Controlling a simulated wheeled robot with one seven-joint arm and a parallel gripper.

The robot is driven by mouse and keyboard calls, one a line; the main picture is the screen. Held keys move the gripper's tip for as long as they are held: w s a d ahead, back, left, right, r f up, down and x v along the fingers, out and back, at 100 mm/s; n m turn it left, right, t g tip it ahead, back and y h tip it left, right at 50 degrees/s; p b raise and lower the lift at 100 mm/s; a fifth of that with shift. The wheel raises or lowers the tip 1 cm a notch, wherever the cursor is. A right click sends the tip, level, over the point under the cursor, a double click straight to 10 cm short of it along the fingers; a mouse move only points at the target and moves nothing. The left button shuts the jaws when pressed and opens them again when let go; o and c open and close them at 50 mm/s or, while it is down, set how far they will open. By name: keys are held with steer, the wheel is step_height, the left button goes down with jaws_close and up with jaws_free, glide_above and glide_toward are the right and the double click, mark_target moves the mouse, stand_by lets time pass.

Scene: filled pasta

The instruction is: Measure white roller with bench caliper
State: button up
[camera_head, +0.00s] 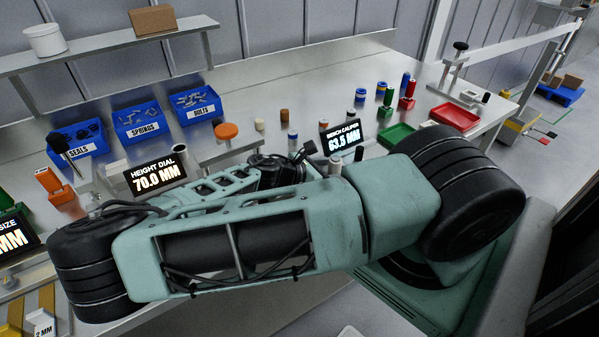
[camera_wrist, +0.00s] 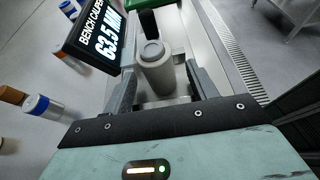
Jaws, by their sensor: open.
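The white roller (camera_wrist: 155,70), a pale cylinder with a smaller round end, stands between the two fingers of my gripper (camera_wrist: 162,76) in the wrist view. The fingers are open, one on each side, and I see a gap on the right. The bench caliper's display (camera_wrist: 98,35) reads 63.5 MM, left of the roller; it also shows in the head view (camera_head: 341,139). The caliper's grey metal bed (camera_wrist: 200,25) runs under and beyond the roller. In the head view a pale cylinder top (camera_head: 335,164) shows below the display; my arm hides the gripper there.
A height dial display (camera_head: 157,178) reads 70.0 MM at left. Blue bins (camera_head: 140,122) stand behind. Several coloured cylinders stand around the caliper, with a green tray (camera_head: 396,134) and a red tray (camera_head: 455,117) to the right.

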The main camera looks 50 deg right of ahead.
steer(key=b+v, duration=0.2)
steer(key=v, duration=1.3)
steer(key=shift+a+b, duration=0.2)
steer(key=shift+b, duration=0.15)
